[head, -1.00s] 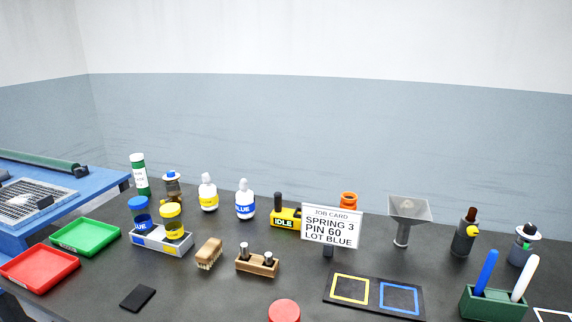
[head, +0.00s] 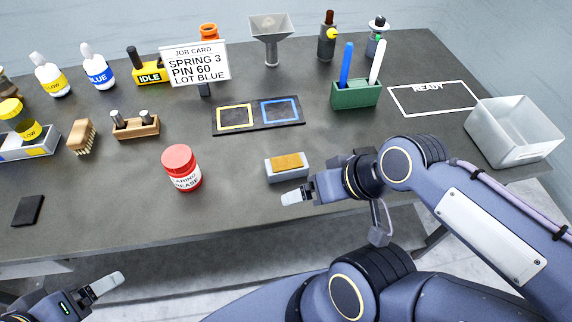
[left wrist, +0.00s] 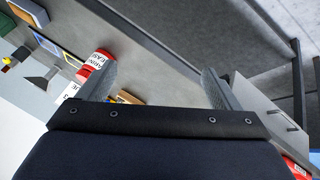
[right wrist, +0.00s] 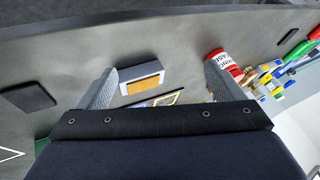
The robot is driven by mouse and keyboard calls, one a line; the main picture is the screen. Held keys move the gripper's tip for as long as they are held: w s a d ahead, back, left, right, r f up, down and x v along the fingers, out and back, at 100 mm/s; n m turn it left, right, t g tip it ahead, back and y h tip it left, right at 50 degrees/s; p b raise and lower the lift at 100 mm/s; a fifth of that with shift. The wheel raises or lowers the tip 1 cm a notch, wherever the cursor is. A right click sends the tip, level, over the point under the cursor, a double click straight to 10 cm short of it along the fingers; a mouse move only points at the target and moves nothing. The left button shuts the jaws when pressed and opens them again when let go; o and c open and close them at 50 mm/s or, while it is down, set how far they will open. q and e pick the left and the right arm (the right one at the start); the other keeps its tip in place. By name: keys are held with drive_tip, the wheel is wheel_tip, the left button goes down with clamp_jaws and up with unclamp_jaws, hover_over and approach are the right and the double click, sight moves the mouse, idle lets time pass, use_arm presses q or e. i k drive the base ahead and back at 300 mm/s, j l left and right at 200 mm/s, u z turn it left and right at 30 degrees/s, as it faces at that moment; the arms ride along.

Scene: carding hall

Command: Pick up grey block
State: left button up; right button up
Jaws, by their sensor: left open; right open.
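A light grey block (head: 287,174) with a tan-orange pad on its top lies on the dark bench near its front edge. It also shows between the fingers in the right wrist view (right wrist: 126,79), beyond their tips. My right gripper (head: 297,196) is open and empty, just to the front and right of the block, apart from it as far as I can see. My left gripper (head: 103,284) is open and empty at the lower left, in front of the bench edge, with only part of it in the head view. Its spread fingers show in the left wrist view (left wrist: 155,84).
A red-lidded jar (head: 182,168) stands left of the block. Behind are a dark tray (head: 258,115) with yellow and blue squares, and a green holder (head: 356,95) with two markers. A translucent bin (head: 512,132) stands at the right. Bench around the block's left and back is clear.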

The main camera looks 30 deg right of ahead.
sight(292, 164)
drive_tip(key=l+u, duration=0.15)
drive_tip(key=u, duration=1.4)
drive_tip(key=k+l, duration=0.25)
drive_tip(key=k, duration=0.15)
drive_tip(key=k+l, duration=0.25)
drive_tip(key=k+l+u, duration=0.1)
drive_tip(key=k, duration=0.4)
drive_tip(key=l, duration=0.1)
